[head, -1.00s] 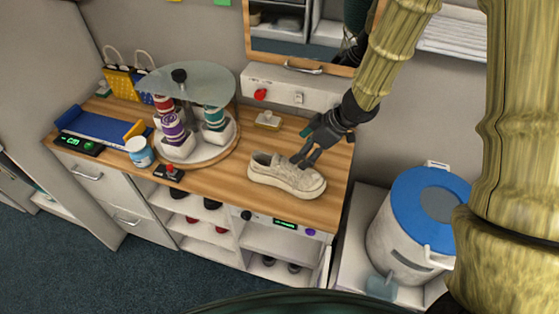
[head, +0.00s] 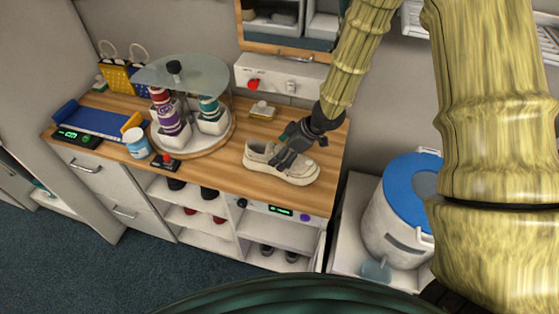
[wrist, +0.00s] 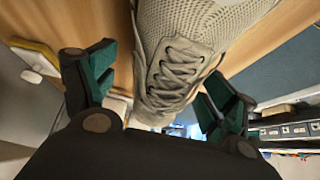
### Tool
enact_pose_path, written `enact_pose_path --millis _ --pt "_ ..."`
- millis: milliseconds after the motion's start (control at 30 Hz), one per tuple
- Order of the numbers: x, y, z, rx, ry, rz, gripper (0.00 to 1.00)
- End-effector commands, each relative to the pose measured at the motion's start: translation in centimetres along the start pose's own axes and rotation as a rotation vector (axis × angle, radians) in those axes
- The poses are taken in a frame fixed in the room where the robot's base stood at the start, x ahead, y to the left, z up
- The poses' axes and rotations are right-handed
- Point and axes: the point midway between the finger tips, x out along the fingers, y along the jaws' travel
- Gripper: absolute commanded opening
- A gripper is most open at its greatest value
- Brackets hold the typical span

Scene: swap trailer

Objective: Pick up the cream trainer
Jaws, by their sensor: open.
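The cream trainer (head: 296,172) stands upright on the wooden counter (head: 225,180), near its right end, with its toe to the right. My gripper (head: 287,160) is at the trainer from above and behind, overlapping its middle in the head view. In the wrist view the laced top of the trainer (wrist: 180,60) lies between my two open green-and-black fingers (wrist: 155,95), one on each side. I cannot tell whether either finger touches it. The fingertips are partly hidden in the head view.
A round carousel with a glass top (head: 182,75) holds thread-like spools left of the trainer. A small cream-topped block (head: 263,110) lies behind it. A wall unit with a red knob (head: 253,84) is at the back. A blue-lidded bin (head: 405,195) stands at the right.

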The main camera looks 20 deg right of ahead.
Motion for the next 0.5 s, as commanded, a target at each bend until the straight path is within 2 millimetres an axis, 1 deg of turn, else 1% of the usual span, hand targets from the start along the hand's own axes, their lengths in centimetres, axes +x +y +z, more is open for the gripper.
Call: enact_pose_path --millis 200,433,467,500 --pt "1.5 0.2 0.0 0.001 -0.002 -0.003 0.85" --pt "1.8 0.3 -0.1 0.001 -0.003 -0.004 0.85" --pt "1.8 0.3 -0.1 0.001 -0.003 -0.004 0.81" --pt "1.7 0.3 -0.1 0.001 -0.003 -0.004 0.74"
